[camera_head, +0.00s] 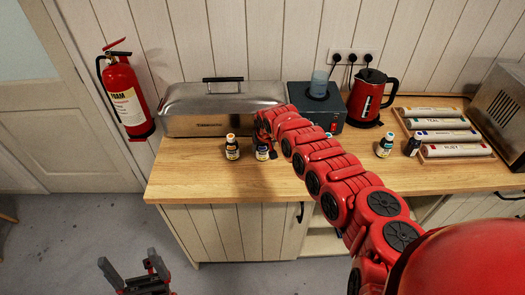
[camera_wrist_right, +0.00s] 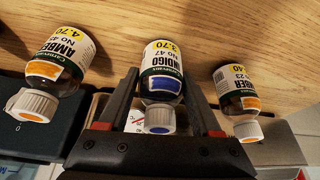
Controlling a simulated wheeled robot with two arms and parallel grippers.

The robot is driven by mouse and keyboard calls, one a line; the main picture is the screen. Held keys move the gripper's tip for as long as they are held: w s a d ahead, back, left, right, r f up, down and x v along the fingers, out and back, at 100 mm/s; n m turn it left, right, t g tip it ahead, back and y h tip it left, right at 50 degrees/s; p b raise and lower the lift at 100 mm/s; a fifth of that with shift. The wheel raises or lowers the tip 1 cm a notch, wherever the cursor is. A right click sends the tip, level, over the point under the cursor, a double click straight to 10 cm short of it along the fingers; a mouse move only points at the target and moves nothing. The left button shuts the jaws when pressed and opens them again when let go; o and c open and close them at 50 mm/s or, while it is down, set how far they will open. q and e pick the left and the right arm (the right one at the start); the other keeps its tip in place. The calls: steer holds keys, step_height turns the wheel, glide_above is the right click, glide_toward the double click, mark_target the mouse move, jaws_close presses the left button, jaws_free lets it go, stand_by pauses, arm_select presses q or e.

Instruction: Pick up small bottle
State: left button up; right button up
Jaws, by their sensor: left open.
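A small bottle labelled INDIGO (camera_wrist_right: 162,62), with a white cap and blue marks, stands between the fingers of my right gripper (camera_wrist_right: 162,85) in the right wrist view. Narrow gaps show beside the bottle, so the gripper looks open around it. In the head view this dark bottle (camera_head: 262,153) is on the wooden counter by the end of my right arm. My left gripper (camera_head: 133,268) is open and empty, low over the floor.
The wooden counter (camera_head: 200,185) holds a metal case (camera_head: 215,100), a teal device (camera_head: 330,105), a red kettle (camera_head: 370,98) and a tray of labelled rolls (camera_head: 445,135). Two more bottles (camera_head: 385,145) stand right of my arm. A fire extinguisher (camera_head: 126,95) hangs at left.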

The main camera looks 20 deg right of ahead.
steer(key=shift+w+a+f, duration=0.1)
steer(key=shift+w+f, duration=0.1)
steer(key=shift+w, duration=0.05)
steer(key=c, duration=0.5)
steer(key=shift+s, duration=0.1)
steer(key=c, duration=0.4)
jaws_close()
